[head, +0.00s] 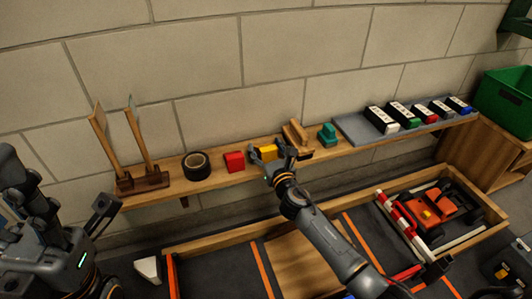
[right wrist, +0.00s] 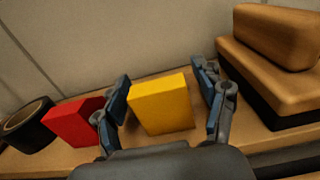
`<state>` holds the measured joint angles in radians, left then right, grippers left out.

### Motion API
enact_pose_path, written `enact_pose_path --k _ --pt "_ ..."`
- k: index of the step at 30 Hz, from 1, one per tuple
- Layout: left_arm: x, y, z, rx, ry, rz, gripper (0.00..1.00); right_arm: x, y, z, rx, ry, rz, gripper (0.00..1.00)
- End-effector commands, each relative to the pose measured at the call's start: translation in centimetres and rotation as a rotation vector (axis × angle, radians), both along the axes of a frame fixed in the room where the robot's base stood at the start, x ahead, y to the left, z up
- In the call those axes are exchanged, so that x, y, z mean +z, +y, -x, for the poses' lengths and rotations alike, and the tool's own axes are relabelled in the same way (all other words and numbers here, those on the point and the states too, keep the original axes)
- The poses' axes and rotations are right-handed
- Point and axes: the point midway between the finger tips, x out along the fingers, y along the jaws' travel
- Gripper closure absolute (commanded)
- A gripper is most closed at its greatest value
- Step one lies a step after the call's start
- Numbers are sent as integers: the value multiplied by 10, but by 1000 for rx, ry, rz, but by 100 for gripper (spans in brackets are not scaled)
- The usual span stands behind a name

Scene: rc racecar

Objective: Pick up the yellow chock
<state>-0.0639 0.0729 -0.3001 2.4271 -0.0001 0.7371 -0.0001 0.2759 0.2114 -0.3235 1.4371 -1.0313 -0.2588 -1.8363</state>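The yellow chock (head: 268,152) is a small block on the wooden shelf against the wall. In the right wrist view the yellow chock (right wrist: 162,104) stands between the two spread fingers of my right gripper (right wrist: 168,112), with a gap on each side. In the head view my right gripper (head: 273,160) is at the shelf, partly covering the chock. My left gripper (head: 100,215) is at the lower left, away from the shelf; its fingers are not clear enough to judge.
A red block (head: 234,161) and a black tape roll (head: 196,165) sit left of the chock. A wooden brush-like block (head: 294,133) and a green block (head: 327,134) sit right. A walled track with an orange car (head: 428,211) lies below. A green bin (head: 505,102) stands far right.

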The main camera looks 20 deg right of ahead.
Motion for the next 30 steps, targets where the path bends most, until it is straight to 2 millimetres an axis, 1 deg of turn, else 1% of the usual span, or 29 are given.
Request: enact_pose_path --k 1,2,3,5,6,7,8,16,20,22,25,28,30 --pt "0 0 0 0 0 0 53 0 0 0 0 0 0 45" --pt "0 0 0 0 0 0 53 0 0 0 0 0 0 51" --pt "0 0 0 0 0 0 53 0 0 0 0 0 0 59" --pt "0 0 0 0 0 0 53 0 0 0 0 0 0 71" --pt "0 0 0 0 0 0 53 0 0 0 0 0 0 79" --pt "0 0 0 0 0 0 53 0 0 0 0 0 0 86" --pt "0 0 0 0 0 0 53 0 0 0 0 0 0 89" --pt "1 0 0 -1 0 0 53 1 0 0 0 -1 0 89" --pt "4 0 1 -1 0 2 53 7 0 0 0 -1 1 89" --pt "4 1 1 -1 12 4 53 12 0 0 1 -2 1 89" --pt "-4 2 0 -2 58 4 53 23 0 0 1 -2 1 89" --pt "-7 3 2 -4 100 7 53 40 0 0 0 -2 1 89" --pt "-11 4 5 -7 136 10 53 51 3 10 3 -1 1 89"
